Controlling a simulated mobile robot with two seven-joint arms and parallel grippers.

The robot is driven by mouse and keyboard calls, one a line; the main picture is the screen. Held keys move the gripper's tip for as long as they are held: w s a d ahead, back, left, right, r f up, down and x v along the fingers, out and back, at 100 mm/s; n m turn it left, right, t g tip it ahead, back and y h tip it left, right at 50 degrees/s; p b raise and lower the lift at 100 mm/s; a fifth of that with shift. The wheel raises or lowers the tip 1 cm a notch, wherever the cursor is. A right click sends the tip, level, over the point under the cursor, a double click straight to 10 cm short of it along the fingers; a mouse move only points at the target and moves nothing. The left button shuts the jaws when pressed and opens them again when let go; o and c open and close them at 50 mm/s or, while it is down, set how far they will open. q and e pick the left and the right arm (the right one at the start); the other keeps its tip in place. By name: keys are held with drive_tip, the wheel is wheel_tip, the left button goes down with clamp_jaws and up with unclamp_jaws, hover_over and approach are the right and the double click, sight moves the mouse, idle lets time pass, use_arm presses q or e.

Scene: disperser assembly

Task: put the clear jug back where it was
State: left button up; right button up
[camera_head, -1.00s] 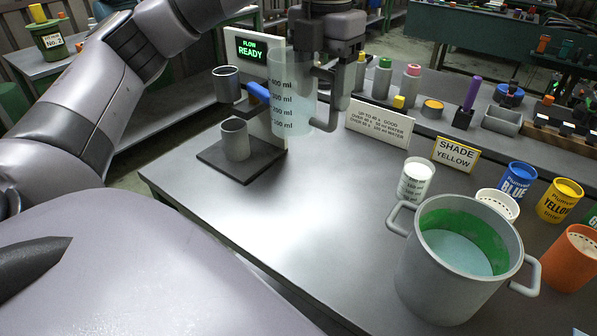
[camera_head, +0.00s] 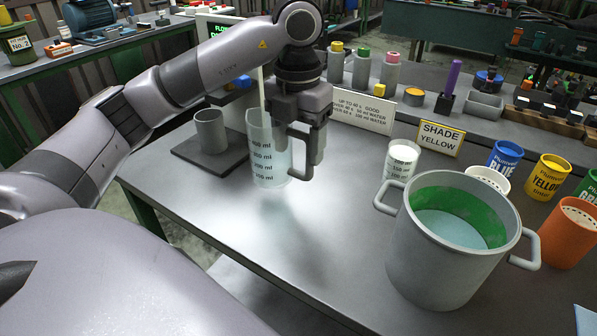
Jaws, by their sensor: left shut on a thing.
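The clear jug (camera_head: 262,152) with black ml marks is upright in the middle-left of the head view. My left gripper (camera_head: 306,150) is shut on its handle at the jug's right side. The jug appears to be above the grey table (camera_head: 330,225), with a soft shadow below it. Whether it holds liquid is hard to tell. My right gripper is not in view.
A grey cup (camera_head: 210,130) stands on a dark base left of the jug. Right are a small measuring cup (camera_head: 402,160), a big grey pot (camera_head: 440,262), a "SHADE YELLOW" sign (camera_head: 440,138) and paint cans. The front middle of the table is clear.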

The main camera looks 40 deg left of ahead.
use_arm(q)
drive_tip(key=shift+f, duration=2.55)
drive_tip(key=shift+f, duration=0.15)
drive_tip(key=o, duration=1.6)
drive_tip(key=shift+o, duration=0.2)
